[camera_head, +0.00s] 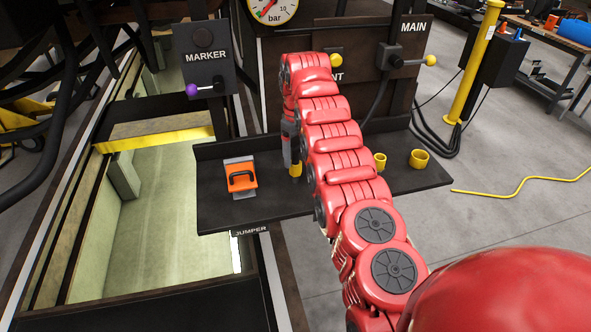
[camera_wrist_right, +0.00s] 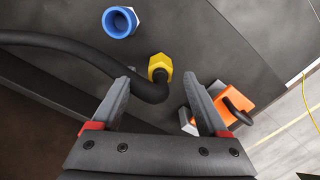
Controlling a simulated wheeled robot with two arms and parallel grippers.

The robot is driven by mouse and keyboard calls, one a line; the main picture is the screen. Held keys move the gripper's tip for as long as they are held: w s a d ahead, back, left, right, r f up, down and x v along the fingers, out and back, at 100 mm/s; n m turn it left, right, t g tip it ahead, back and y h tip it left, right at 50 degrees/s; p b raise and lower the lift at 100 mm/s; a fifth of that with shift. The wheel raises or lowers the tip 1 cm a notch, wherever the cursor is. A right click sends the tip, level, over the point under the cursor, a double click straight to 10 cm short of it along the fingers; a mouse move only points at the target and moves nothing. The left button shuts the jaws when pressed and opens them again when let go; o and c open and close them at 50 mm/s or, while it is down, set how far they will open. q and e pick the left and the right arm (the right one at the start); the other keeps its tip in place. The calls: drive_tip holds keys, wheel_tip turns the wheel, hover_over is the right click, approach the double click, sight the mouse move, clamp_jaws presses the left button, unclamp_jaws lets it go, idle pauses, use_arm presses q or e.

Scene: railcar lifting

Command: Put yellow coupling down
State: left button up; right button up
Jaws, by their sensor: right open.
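The yellow coupling (camera_wrist_right: 160,66), on the end of a black hose (camera_wrist_right: 148,92), shows in the right wrist view between and just beyond my right fingertips. My right gripper (camera_wrist_right: 159,84) is open, with a gap on both sides of the coupling. In the head view my red right arm reaches down to the dark shelf (camera_head: 270,210), and a small yellow piece (camera_head: 296,170) shows at my right gripper (camera_head: 291,163). Whether the coupling rests on the shelf is hard to tell. My left gripper is out of view.
An orange block with a black handle (camera_head: 241,178) sits on the shelf, left of my gripper. A blue coupling (camera_wrist_right: 119,22) shows in the wrist view. Panels marked MARKER (camera_head: 207,72) and MAIN (camera_head: 398,62) rise behind.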

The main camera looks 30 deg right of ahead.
sight(296, 163)
drive_tip(key=f, duration=0.2)
drive_tip(key=f+p, duration=0.1)
drive_tip(key=f, duration=0.1)
drive_tip(key=shift+w, duration=0.3)
drive_tip(key=shift+s+a, duration=0.1)
clamp_jaws()
